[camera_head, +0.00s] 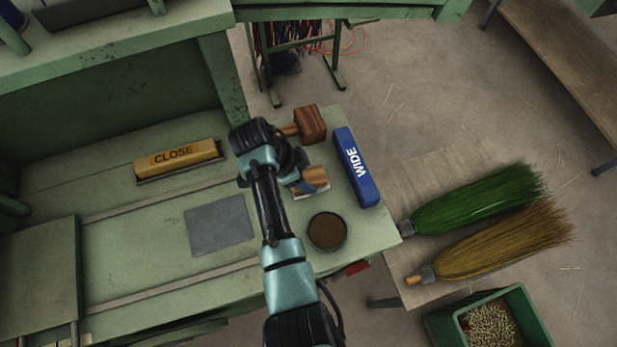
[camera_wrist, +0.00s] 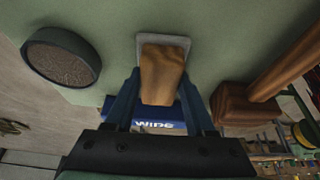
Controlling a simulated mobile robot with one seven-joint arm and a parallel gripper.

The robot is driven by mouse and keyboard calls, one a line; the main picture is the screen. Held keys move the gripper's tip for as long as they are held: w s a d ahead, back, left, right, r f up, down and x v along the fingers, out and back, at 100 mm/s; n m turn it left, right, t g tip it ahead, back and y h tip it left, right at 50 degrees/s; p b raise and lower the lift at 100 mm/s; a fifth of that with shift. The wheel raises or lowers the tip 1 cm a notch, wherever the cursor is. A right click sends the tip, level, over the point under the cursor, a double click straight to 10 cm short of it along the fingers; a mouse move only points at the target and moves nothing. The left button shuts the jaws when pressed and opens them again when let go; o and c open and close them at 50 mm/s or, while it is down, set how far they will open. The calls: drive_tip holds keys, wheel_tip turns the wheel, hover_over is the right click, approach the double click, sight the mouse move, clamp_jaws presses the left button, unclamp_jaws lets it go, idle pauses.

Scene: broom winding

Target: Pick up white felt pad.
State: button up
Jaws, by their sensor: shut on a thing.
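The white felt pad (camera_head: 312,195) is a pale, flat piece under a wooden grip block, near the right end of the green bench. In the wrist view its light rim (camera_wrist: 178,40) shows around the far end of the wooden block (camera_wrist: 161,72). My gripper (camera_wrist: 161,82) has its two blue fingers on either side of this block and is shut on it. In the head view my gripper (camera_head: 309,181) partly hides the block. I cannot tell whether the pad touches the bench top.
A round dark dish (camera_head: 327,231) stands in front. A yellow CLOSE block (camera_head: 178,157) and a grey plate (camera_head: 219,225) are left. Two brooms lie beyond the bench's right edge.

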clamp_jaws()
wheel_tip(320, 180, up, 10)
drive_tip(key=shift+r+b, duration=0.1)
drive_tip(key=shift+b, duration=0.45)
drive_tip(key=shift+o, duration=1.7)
unclamp_jaws()
drive_tip(key=c, duration=0.5)
